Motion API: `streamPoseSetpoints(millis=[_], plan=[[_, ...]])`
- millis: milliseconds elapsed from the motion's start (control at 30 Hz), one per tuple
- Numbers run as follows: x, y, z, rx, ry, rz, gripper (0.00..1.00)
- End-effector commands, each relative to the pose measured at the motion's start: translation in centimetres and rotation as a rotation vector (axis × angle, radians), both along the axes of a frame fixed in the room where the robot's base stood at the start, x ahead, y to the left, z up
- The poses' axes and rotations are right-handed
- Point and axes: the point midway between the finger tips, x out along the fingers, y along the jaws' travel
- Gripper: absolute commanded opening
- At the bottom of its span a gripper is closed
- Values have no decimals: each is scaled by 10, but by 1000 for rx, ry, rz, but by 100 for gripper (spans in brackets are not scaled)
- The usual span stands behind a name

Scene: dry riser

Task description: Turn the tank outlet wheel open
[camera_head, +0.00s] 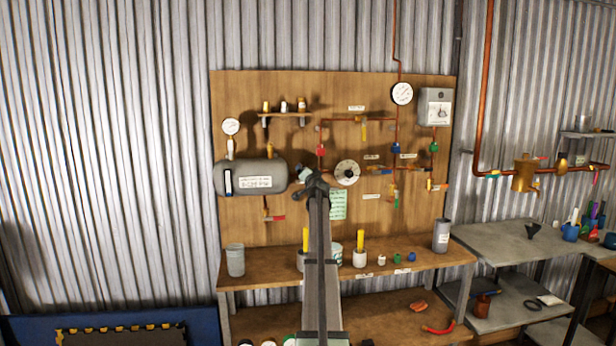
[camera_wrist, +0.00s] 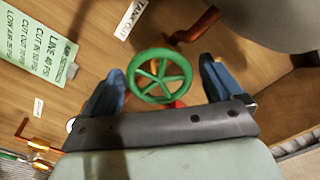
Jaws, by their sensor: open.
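I cannot tell how far the fingertips are from the wheel in depth. In the head view my gripper (camera_head: 313,182) is in front of the board, just right of the grey tank (camera_head: 235,179); the green wheel is hidden behind it there.
The wooden board (camera_head: 280,90) carries copper pipes, gauges and small coloured valves. A green instruction card (camera_wrist: 40,50) is left of the fingers. A shelf (camera_head: 270,268) with cups and small parts runs below.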

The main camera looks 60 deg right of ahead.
Motion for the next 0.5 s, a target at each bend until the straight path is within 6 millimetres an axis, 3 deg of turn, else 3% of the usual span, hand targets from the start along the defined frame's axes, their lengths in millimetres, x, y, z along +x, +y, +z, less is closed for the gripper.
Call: streamPoseSetpoints(millis=[267, 500], plan=[[1, -1, 0, 0, 0, 0, 92], [1, -1, 0, 0, 0, 0, 69]])
